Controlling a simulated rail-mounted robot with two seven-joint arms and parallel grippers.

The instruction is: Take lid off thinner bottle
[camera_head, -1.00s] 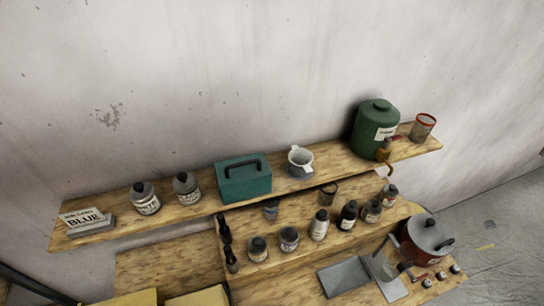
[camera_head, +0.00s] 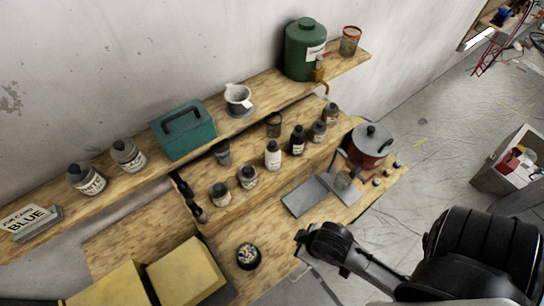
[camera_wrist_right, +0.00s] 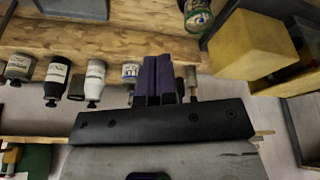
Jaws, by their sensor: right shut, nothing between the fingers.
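Several small bottles stand on the lower wooden step in the head view, including a white bottle (camera_head: 273,157), a black bottle (camera_head: 297,142) and grey-capped jars (camera_head: 220,194). Their labels are too small to read, so I cannot tell which one is the thinner bottle. A large green canister (camera_head: 305,50) with a lid and a tap stands on the upper shelf; its label is unreadable too. My right gripper (camera_wrist_right: 165,62) is shut and empty, its purple fingers together in the wrist view. Bottles appear upside down beside it, including a white one (camera_wrist_right: 95,78). My left gripper is out of view.
The upper shelf (camera_head: 115,188) also holds a teal box (camera_head: 184,130), a white cup (camera_head: 238,98) and a red-rimmed cup (camera_head: 350,41). Yellow blocks (camera_head: 186,270), a round tin (camera_head: 248,256), grey plates (camera_head: 306,196) and a red pot (camera_head: 371,146) stand on the bench.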

